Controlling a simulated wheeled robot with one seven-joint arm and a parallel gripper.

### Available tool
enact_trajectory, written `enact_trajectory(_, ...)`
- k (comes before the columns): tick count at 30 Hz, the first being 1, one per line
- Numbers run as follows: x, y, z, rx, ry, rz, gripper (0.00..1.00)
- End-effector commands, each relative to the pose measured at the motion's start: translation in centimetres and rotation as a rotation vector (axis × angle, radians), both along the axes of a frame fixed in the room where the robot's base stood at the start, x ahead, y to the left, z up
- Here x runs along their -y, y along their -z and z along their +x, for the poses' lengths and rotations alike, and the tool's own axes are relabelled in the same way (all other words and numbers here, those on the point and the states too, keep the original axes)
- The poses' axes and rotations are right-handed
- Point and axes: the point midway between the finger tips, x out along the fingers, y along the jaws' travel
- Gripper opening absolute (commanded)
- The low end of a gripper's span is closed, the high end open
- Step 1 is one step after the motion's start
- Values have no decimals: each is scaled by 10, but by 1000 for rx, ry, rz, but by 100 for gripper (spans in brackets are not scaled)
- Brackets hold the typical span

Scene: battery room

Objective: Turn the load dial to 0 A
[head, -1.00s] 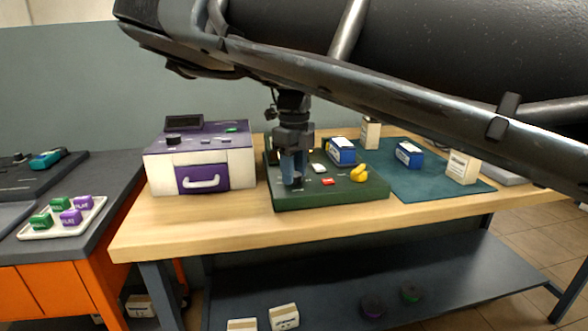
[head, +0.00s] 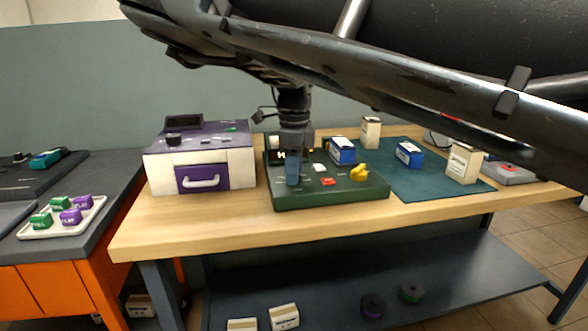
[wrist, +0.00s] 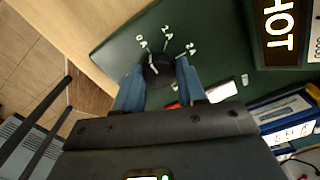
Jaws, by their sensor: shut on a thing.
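The load dial is a round black knob (wrist: 157,70) on the dark green test board (head: 330,196). In the wrist view, white marks 0 A, 1 A and 2 A fan out around its far side. My gripper (wrist: 158,84) is shut on the dial, with one blue finger on each side of it. I cannot clearly make out where the dial's pointer stands. In the head view my gripper (head: 292,180) points straight down at the board's left part, and its fingers hide the dial.
A lit HOT display (wrist: 278,32) stands on the board. A purple-and-white box (head: 216,177) stands left of the board.

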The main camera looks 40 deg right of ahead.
Motion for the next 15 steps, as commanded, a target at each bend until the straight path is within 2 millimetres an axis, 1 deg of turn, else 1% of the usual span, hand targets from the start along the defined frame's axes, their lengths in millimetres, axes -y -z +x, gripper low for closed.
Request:
enact_trajectory(9, 0, 0, 0, 0, -2, 0, 9)
enact_trajectory(10, 0, 0, 0, 0, -2, 0, 43)
enact_trajectory(15, 0, 0, 0, 0, -1, 0, 59)
